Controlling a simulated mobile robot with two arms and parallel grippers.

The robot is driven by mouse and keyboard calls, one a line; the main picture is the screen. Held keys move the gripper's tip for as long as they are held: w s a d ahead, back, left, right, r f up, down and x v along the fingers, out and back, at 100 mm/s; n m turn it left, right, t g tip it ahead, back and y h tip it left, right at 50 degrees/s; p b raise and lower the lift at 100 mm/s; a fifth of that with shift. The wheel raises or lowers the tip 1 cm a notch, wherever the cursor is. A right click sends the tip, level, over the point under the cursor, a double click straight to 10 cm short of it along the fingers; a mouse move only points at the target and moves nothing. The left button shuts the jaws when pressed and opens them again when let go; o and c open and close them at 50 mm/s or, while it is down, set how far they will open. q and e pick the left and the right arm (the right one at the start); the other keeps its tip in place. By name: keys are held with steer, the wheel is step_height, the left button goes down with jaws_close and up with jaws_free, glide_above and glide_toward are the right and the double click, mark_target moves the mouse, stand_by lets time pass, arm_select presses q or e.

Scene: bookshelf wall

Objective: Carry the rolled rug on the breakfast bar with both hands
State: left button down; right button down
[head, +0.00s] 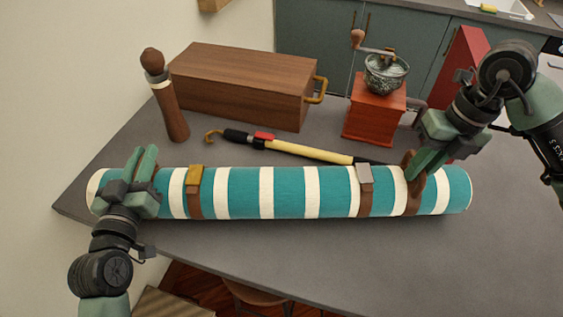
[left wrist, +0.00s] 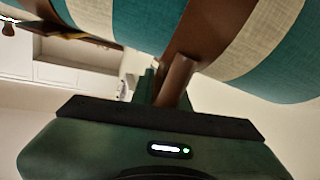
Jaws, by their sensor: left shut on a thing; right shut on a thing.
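The rolled rug (head: 237,192), teal with cream stripes, lies lengthwise across the breakfast bar (head: 300,248) in the head view. Whether it touches the bar cannot be told. Two brown straps with buckles go around it. My left gripper (head: 140,182) is shut at the rug's left end. In the left wrist view, a brown handle (left wrist: 177,80) on a brown band stands at that gripper's green fingers; the rug (left wrist: 150,20) fills the top. My right gripper (head: 424,180) is shut at a brown loop (head: 411,190) near the rug's right end. The fingers partly hide both grips.
Behind the rug are a brown pepper mill (head: 168,100), a wooden box (head: 240,85) with a brass handle, a yellow-and-black stick (head: 310,151) with a hook, and a red coffee grinder (head: 374,108). The stick lies close to the rug. The bar's front strip is clear.

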arm_select(q)
steer(key=shift+f+b, duration=0.3)
steer(key=shift+b, duration=0.15)
arm_select(e)
steer(key=shift+f, duration=0.5)
arm_select(q)
steer(key=c, duration=1.7)
jaws_free()
steer(key=shift+f, duration=0.35)
steer(key=shift+c, duration=0.2)
arm_select(e)
steer(key=c, duration=1.8)
jaws_free()
steer(key=shift+f, duration=0.2)
arm_select(q)
steer(key=o, duration=0.4)
steer(key=shift+s+r, duration=0.1)
steer(key=shift+c, duration=0.2)
arm_select(e)
steer(key=o, duration=0.4)
steer(key=shift+s+r, duration=0.1)
arm_select(q)
steer(key=shift+s, duration=0.1)
arm_select(e)
steer(key=shift+s, duration=0.1)
steer(key=shift+r, duration=0.1)
